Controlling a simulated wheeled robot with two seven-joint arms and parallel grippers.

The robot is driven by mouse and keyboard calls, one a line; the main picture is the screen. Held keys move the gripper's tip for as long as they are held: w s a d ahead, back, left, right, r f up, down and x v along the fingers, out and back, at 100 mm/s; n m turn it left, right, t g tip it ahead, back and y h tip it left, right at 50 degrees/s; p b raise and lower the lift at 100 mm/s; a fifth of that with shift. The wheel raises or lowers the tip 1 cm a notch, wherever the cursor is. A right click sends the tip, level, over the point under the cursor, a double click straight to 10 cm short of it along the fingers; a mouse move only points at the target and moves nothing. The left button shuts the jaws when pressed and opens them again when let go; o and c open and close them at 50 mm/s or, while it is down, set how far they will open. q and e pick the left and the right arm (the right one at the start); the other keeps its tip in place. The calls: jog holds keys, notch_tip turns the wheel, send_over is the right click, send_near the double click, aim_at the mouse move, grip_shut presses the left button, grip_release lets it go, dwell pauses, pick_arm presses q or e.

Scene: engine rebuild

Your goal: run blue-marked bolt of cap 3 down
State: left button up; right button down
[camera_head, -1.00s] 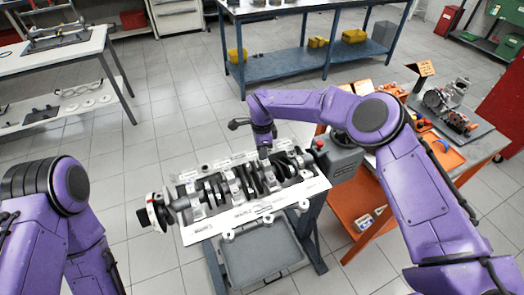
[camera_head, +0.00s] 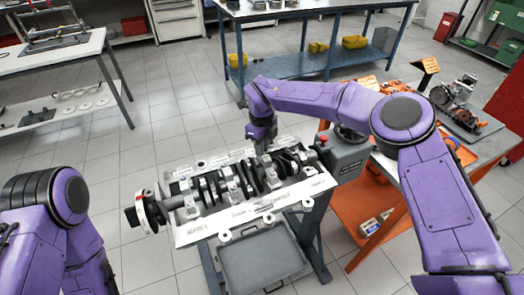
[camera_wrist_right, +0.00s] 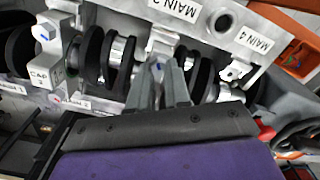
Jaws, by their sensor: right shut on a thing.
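My right gripper (camera_wrist_right: 160,88) is shut on a bolt head with a blue mark (camera_wrist_right: 157,68), in the middle of the right wrist view. In the head view my right gripper (camera_head: 262,143) points down onto the crankshaft (camera_head: 222,190) in the engine block (camera_head: 190,236); its fingers hide the bolt there. The cap under the fingers is mostly hidden, and I cannot read its number. Another cap (camera_wrist_right: 45,65) at the left of the wrist view has a part-readable "CAP" label and blue-marked bolts. My left gripper is out of view; only that arm shows.
The block rests on a stand with a grey tray (camera_head: 262,262) below. A grey box with a red button (camera_head: 345,155) stands at its right end. An orange-shelved bench (camera_head: 360,215) with parts is at the right. Floor left of the block is clear.

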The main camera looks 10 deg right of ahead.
jog(key=m+b, duration=0.4)
jog(key=m, duration=0.2)
jog(key=shift+a+f+m, duration=0.1)
jog(key=shift+f+m, duration=0.05)
jog(key=shift+m, duration=0.15)
jog(key=m+b, duration=0.4)
jog(key=m, duration=0.2)
jog(key=shift+a, duration=0.1)
jog(key=m+b, duration=0.5)
jog(key=m, duration=0.1)
jog(key=shift+w+a+m, duration=0.1)
jog(key=shift+w+m, duration=0.05)
jog(key=shift+m, duration=0.15)
jog(key=m+b, duration=0.2)
jog(key=m, duration=0.1)
jog(key=shift+r, duration=0.2)
jog(key=shift+w+r+m+b, duration=0.1)
jog(key=shift+m+b, duration=0.45)
jog(key=shift+m, duration=0.35)
jog(key=shift+r, duration=0.1)
jog(key=c, duration=1.3)
grip_release()
jog(key=shift+c, duration=0.2)
jog(key=shift+a, duration=0.1)
